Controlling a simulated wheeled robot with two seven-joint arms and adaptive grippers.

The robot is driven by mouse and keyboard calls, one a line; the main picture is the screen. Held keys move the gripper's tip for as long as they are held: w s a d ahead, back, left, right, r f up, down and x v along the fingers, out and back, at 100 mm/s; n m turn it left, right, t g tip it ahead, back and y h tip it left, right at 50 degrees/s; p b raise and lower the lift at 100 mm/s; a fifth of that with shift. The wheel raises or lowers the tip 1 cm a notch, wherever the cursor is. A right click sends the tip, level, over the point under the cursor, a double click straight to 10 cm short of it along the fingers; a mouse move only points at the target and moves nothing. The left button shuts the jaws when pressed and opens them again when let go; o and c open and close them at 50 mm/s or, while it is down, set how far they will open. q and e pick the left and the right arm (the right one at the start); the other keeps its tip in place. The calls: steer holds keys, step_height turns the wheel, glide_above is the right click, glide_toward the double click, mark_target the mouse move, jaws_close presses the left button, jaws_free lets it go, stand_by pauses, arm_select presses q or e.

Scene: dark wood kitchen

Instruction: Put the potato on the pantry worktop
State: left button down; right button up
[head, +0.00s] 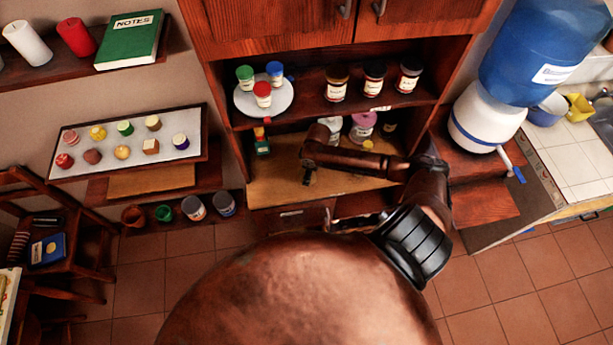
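The pantry worktop (270,188) is the wooden surface inside the dark cabinet, below the shelf with jars. My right arm reaches in from the right across it. My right gripper (307,178) points down over the left-middle of the worktop, small and dark; I cannot tell if its fingers are open or shut, or whether it holds anything. No potato can be made out for certain. A brownish round lump (92,156) on the pale tray (75,139) at left could be one, but it is too small to tell. My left gripper is not in view.
A small green-and-red bottle (262,142) stands left of my gripper; a pink-lidded jar (363,125) and a white container (331,126) stand behind my arm. The shelf above holds several jars and a round plate (245,104). The worktop's front left is clear.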

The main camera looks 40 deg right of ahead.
steer(key=shift+w+f, duration=0.6)
steer(key=shift+w+f+p, duration=0.15)
steer(key=shift+f+p, duration=0.15)
steer(key=shift+f, duration=1.45)
steer(key=shift+f, duration=0.15)
steer(key=o, duration=1.3)
steer(key=shift+c, duration=0.2)
steer(key=r, duration=0.7)
steer(key=s+d+r, duration=0.1)
steer(key=r, duration=0.3)
steer(key=shift+r, duration=0.1)
steer(key=shift+s+r, duration=0.1)
steer(key=shift+r, duration=0.4)
